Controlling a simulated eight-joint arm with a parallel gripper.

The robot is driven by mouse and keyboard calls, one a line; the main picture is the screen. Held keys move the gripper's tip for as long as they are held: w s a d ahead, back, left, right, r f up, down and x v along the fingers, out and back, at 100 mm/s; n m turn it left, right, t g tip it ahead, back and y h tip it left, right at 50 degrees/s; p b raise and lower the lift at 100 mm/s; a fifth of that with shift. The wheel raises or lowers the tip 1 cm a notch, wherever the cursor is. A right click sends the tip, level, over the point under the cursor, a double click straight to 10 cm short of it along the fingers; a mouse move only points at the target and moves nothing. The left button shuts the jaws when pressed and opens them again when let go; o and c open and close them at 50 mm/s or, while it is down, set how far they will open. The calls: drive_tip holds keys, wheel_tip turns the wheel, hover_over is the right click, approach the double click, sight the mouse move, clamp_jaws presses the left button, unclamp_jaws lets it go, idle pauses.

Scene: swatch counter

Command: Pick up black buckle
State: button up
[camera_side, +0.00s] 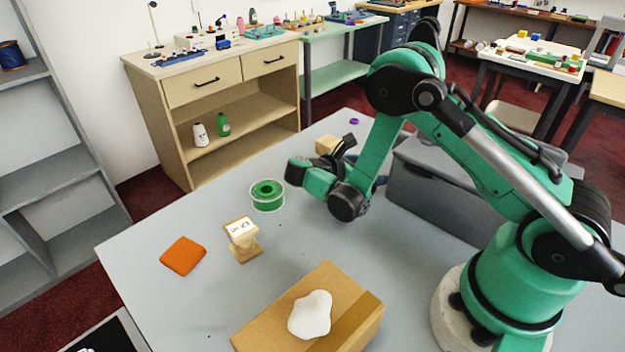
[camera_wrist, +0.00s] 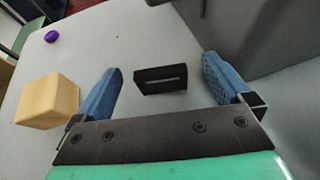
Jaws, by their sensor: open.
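The black buckle (camera_wrist: 161,80) is a small dark rectangular piece with a pale slot, lying on the grey table. My gripper (camera_wrist: 162,64) is open, with its blue fingers spread on either side of the buckle. In the wrist view the buckle shows between the two fingers, with a gap to each and nothing held. How high the fingers are above the table is hard to tell. In the side view my gripper is low over the table by the grey bin, partly hidden by my arm, and I cannot make out the buckle there.
A wooden block (camera_wrist: 48,101) stands close to the left finger. A grey bin (camera_side: 436,196) rises close on the right. A purple piece (camera_wrist: 52,36) lies farther off. A green spool (camera_side: 267,193), stamp (camera_side: 242,242), orange cloth (camera_side: 183,256) and cardboard box (camera_side: 273,309) also occupy the table (camera_side: 150,222).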

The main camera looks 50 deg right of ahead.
drive_tip(key=shift+c, duration=0.2)
drive_tip(key=c, duration=1.3)
